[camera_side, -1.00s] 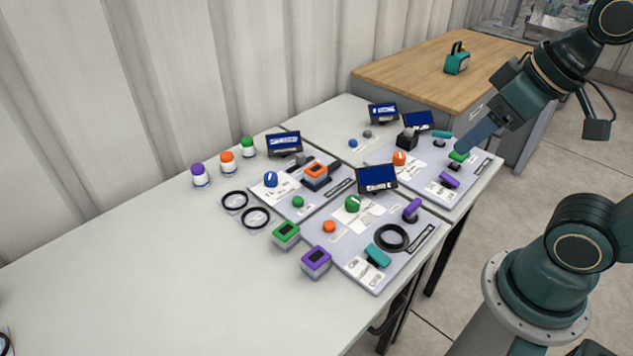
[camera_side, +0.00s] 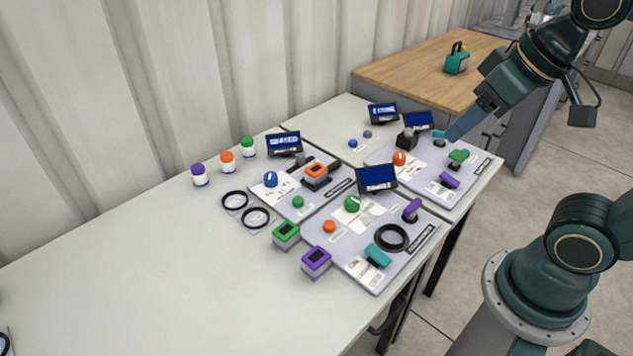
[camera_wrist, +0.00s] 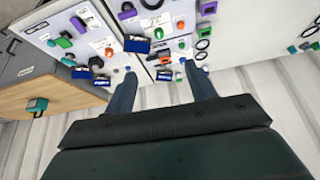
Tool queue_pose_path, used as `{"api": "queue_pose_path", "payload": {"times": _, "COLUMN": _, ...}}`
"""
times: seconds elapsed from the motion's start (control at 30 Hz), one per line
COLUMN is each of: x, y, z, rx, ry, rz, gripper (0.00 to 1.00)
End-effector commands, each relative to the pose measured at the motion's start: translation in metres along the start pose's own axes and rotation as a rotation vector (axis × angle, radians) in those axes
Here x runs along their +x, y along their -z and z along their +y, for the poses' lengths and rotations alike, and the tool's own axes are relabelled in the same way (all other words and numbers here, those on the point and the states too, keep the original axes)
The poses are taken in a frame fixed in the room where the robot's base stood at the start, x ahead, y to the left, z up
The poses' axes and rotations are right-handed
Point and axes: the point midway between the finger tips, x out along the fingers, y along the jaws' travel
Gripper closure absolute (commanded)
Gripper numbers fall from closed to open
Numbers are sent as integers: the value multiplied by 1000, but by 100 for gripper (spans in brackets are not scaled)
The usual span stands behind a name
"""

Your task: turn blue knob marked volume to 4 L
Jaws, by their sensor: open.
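The blue knob (camera_side: 270,180) stands on a white dial card on the left panel, with a white pointer mark on top. Its scale is too small to read. A lit display (camera_side: 284,142) stands behind it. My gripper (camera_side: 451,136) is above the far right panel, near a teal handle, well to the right of the blue knob. In the wrist view, the two fingers of my gripper (camera_wrist: 164,83) are apart with nothing between them. A small blue knob (camera_wrist: 182,60) shows there near the right finger, small and hard to make out.
Several more knobs, including orange (camera_side: 399,158) and green (camera_side: 352,203), crowd the panels. Upright displays (camera_side: 376,178) stand among them. Bottles with coloured caps (camera_side: 227,162) and black rings (camera_side: 235,200) lie left.

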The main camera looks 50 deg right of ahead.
Motion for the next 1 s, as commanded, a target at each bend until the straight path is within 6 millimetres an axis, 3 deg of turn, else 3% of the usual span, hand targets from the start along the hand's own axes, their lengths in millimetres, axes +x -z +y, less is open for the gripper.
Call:
{"api": "queue_pose_path", "payload": {"times": 0.47, "x": 28, "y": 94, "z": -8, "rx": 173, "ry": -47, "rz": -54, "gripper": 44}}
{"api": "queue_pose_path", "payload": {"times": 0.77, "x": 66, "y": 150, "z": -20, "rx": 283, "ry": -91, "rz": -78, "gripper": 44}}
{"api": "queue_pose_path", "payload": {"times": 1.0, "x": 107, "y": 188, "z": -35, "rx": 368, "ry": -132, "rz": -93, "gripper": 44}}
